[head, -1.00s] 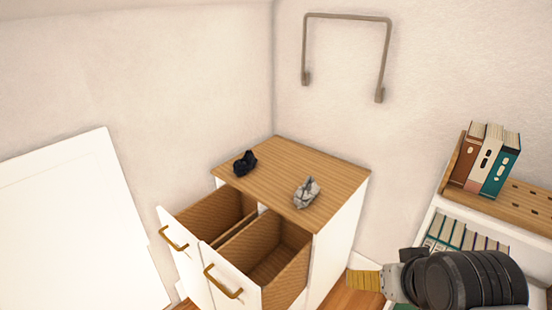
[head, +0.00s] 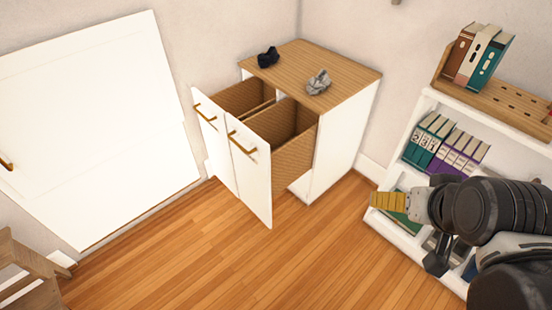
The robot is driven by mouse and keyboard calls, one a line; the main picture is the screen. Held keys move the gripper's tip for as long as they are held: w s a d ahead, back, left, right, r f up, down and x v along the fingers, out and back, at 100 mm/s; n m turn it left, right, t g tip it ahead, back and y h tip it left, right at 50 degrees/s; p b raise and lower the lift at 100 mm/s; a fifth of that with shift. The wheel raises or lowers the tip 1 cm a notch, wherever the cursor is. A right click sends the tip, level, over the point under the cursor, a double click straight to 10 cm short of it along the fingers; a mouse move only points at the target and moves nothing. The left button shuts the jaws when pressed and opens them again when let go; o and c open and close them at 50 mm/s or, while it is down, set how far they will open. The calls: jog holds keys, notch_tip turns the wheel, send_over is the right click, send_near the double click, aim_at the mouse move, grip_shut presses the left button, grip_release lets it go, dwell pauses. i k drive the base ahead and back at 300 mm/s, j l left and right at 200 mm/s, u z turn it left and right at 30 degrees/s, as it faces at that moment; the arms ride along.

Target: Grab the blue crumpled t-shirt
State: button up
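A small dark navy crumpled cloth (head: 268,57), which looks like the blue t-shirt, lies at the back left of the wooden cabinet top (head: 345,73). A grey-white crumpled cloth (head: 318,82) lies to its right, nearer the front edge. My gripper (head: 388,201) is at the right, in front of the bookshelf and well apart from both cloths. A yellow finger pad shows side-on; I cannot tell whether the fingers are apart.
Two tall drawers (head: 232,153) of the white cabinet stand pulled out. A bookshelf (head: 424,110) with books and binders is on the right. A white panel (head: 95,120) is at the left, a wooden chair or stool (head: 30,270) lower left. The wooden floor (head: 235,260) in front is clear.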

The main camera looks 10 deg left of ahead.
aim_at(271, 57)
jog(key=i+j, duration=0.1)
jog(key=i, duration=0.35)
jog(key=i+j+z, duration=0.15)
jog(key=i, duration=0.3)
jog(key=i+j, duration=0.15)
jog(key=i, duration=0.3)
jog(key=i+j+z, duration=0.15)
jog(key=i, duration=0.25)
jog(key=i+j, duration=0.25)
jog(key=i, duration=0.2)
jog(key=l+z, duration=0.05)
